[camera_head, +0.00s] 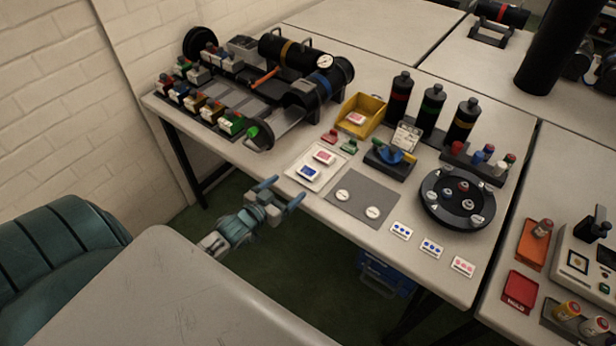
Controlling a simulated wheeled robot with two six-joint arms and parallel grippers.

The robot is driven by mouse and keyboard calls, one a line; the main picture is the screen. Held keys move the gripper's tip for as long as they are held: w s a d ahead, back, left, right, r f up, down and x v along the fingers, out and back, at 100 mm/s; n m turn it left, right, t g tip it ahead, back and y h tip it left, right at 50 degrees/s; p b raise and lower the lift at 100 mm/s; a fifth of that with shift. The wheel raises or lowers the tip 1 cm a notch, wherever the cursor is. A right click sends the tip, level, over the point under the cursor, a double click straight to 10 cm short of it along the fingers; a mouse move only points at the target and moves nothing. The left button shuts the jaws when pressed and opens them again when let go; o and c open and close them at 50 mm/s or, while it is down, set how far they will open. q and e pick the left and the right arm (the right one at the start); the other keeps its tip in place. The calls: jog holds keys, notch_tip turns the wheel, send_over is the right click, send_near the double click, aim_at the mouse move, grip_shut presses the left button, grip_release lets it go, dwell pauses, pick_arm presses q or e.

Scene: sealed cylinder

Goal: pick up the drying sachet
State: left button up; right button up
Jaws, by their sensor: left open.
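Small white packets that could be the drying sachet show in several places, and their print is too small to read. A red-marked packet (323,157) and a blue-marked packet (308,172) lie on a white tray (298,168) near the table's front edge. Another red-marked packet (355,118) lies in the yellow bin (375,106). My left gripper (282,192) is open and empty, just in front of the table edge, its fingers pointing toward the white tray and apart from it. My right gripper is not in view.
A grey mat (362,194) with two white discs lies right of the tray. Beyond are a black cylinder apparatus (322,80), dark bottles (432,108) and a round black carousel (440,205). Dotted cards (431,248) lie along the front edge. A second pale tabletop (190,300) is nearby.

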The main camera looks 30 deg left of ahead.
aim_at(306, 173)
pick_arm(q)
jog(key=w+b, duration=0.1)
jog(key=b, duration=0.1)
jog(key=w+f+b, duration=0.1)
jog(key=w, duration=0.1)
jog(key=shift+w+d+b, duration=0.1)
jog(key=shift+d+b, duration=0.05)
jog(key=shift+b, duration=0.25)
jog(key=shift+w, duration=0.5)
jog(key=shift+w+f+b, duration=0.1)
jog(key=shift+w+b, duration=0.45)
jog(key=shift+b, duration=0.05)
jog(key=w, duration=0.2)
jog(key=w+b, duration=0.1)
jog(key=w, duration=0.1)
jog(key=shift+d+f, duration=0.2)
jog(key=shift+f, duration=0.2)
jog(key=shift+s+r, duration=0.1)
jog(key=shift+c, duration=0.2)
jog(key=c, duration=1)
